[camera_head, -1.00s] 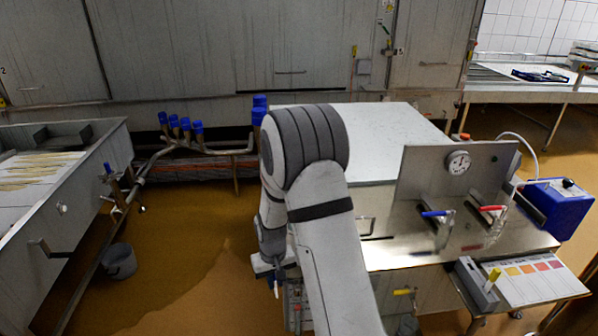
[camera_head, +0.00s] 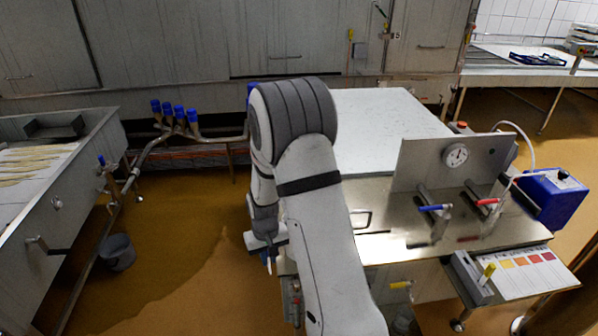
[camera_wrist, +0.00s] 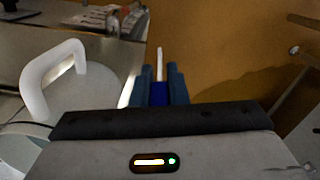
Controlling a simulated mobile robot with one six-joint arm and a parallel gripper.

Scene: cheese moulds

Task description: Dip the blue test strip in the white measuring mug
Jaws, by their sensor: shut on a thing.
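My gripper (camera_wrist: 159,76) is shut on the blue test strip (camera_wrist: 159,95). Its blue part sits between the two fingers, and its pale, narrow end points out past the fingertips. In the wrist view a white arched handle (camera_wrist: 40,82) on a pale rounded body stands left of the fingers, apart from the strip. It may be the white measuring mug, but I cannot tell. I cannot make out the mug in the head view.
The steel bench (camera_head: 390,215) carries a panel with a round dial (camera_head: 456,155), red and blue handled valves, and a blue box (camera_head: 552,197). A colour chart (camera_head: 500,285) is at its right. A grey bucket (camera_head: 117,251) stands on the open brown floor at left.

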